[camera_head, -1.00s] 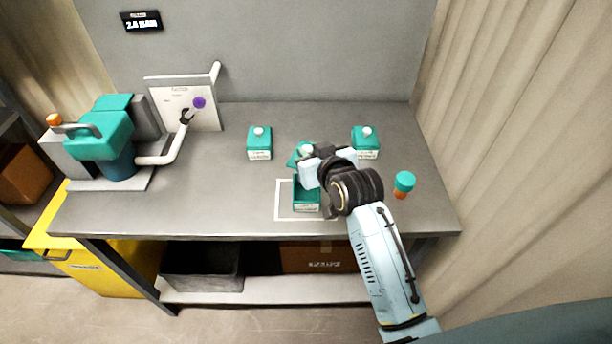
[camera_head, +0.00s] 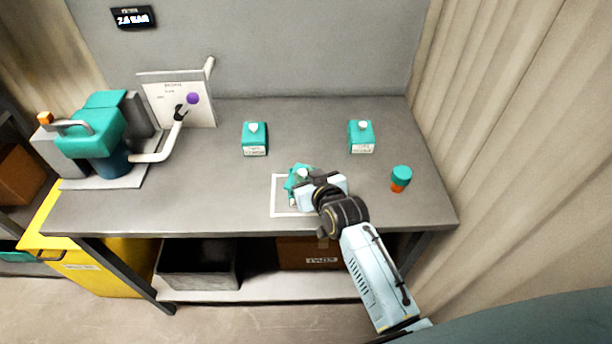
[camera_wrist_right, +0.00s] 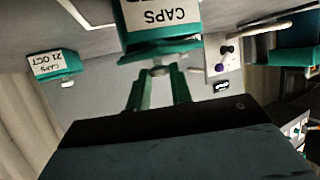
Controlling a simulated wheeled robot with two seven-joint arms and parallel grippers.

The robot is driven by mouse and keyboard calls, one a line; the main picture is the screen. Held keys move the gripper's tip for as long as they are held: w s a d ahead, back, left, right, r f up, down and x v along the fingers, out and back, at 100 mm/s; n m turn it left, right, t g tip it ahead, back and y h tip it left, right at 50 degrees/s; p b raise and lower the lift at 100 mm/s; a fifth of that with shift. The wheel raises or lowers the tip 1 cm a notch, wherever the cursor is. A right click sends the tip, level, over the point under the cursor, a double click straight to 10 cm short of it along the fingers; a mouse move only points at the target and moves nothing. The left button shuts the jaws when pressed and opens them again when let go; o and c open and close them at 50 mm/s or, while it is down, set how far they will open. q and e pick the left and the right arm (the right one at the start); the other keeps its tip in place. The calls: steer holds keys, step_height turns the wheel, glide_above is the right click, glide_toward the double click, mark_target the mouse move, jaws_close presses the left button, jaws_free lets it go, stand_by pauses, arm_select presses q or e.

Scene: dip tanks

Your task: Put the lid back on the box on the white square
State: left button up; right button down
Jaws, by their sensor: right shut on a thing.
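My right gripper (camera_head: 308,181) is shut on the knob of a teal lid (camera_head: 296,180), over the white square (camera_head: 281,212). In the right wrist view the same gripper (camera_wrist_right: 159,78) grips the pale knob of the lid (camera_wrist_right: 160,50). The box (camera_wrist_right: 165,14), with a white "CAPS" label, is directly beneath the lid; that view is upside down. The lid looks slightly tilted, and I cannot tell whether it is fully seated. In the head view my gripper and the lid hide most of the box. My left gripper is not in view.
Two closed teal boxes stand behind, one at the left (camera_head: 255,140) and one at the right (camera_head: 361,138). A teal-capped orange jar (camera_head: 400,179) stands at the right. A teal machine (camera_head: 95,135) and a panel with a pipe (camera_head: 160,105) fill the left. The table between is clear.

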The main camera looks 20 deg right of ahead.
steer(key=shift+f, duration=0.15)
steer(key=c, duration=1.2)
jaws_free()
steer(key=shift+c, duration=0.2)
steer(key=shift+s+r, duration=0.15)
steer(key=shift+r, duration=0.05)
steer(key=p+v, duration=0.1)
steer(key=v, duration=1)
steer(key=shift+s, duration=0.35)
steer(key=shift+r, duration=0.15)
